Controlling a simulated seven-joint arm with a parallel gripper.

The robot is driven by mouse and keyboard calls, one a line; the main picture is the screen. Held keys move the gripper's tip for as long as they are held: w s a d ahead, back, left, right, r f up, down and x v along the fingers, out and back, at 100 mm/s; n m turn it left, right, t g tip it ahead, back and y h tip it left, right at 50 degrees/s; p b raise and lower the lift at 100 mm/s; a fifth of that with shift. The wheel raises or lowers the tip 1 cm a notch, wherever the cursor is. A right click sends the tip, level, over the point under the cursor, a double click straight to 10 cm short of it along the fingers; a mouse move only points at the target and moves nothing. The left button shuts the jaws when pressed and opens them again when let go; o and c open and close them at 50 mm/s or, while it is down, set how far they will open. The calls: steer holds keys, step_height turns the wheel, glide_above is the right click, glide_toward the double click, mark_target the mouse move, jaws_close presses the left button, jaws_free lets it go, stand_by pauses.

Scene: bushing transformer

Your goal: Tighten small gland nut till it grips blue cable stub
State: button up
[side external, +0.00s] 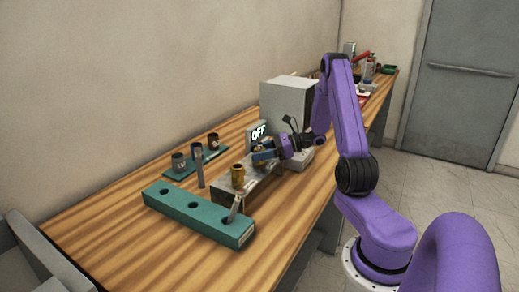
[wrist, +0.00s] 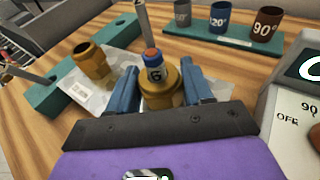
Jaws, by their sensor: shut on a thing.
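In the wrist view, my gripper (wrist: 162,88) is shut on the small gland nut (wrist: 174,84), a brass nut, with a blue finger on each side. The blue cable stub (wrist: 155,75) stands up through the nut. It has an orange-red top and a white band with a dark mark. I cannot tell how tightly the nut sits around the stub. In the side view, my gripper (side external: 265,155) is low over the metal plate (side external: 228,187), and the nut is mostly hidden. A larger brass gland (wrist: 90,60) stands on the plate, apart from my fingers.
A teal block with holes (side external: 195,213) lies in front, a grey tool (side external: 234,208) leaning in it. A grey post (side external: 197,165) stands behind. A teal rack (wrist: 210,38) holds labelled cups.

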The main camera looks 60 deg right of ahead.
steer(key=shift+m+t+h, duration=0.6)
steer(key=shift+m+h, duration=0.3)
steer(key=shift+h, duration=0.2)
steer(key=shift+m+t+h, duration=0.5)
steer(key=shift+m+h, duration=0.6)
steer(key=shift+h, duration=0.2)
steer(key=shift+m+t+h, duration=0.3)
steer(key=shift+m+h, duration=0.8)
steer(key=shift+h, duration=0.4)
steer(key=shift+m+h, duration=1.1)
steer(key=shift+h, duration=0.3)
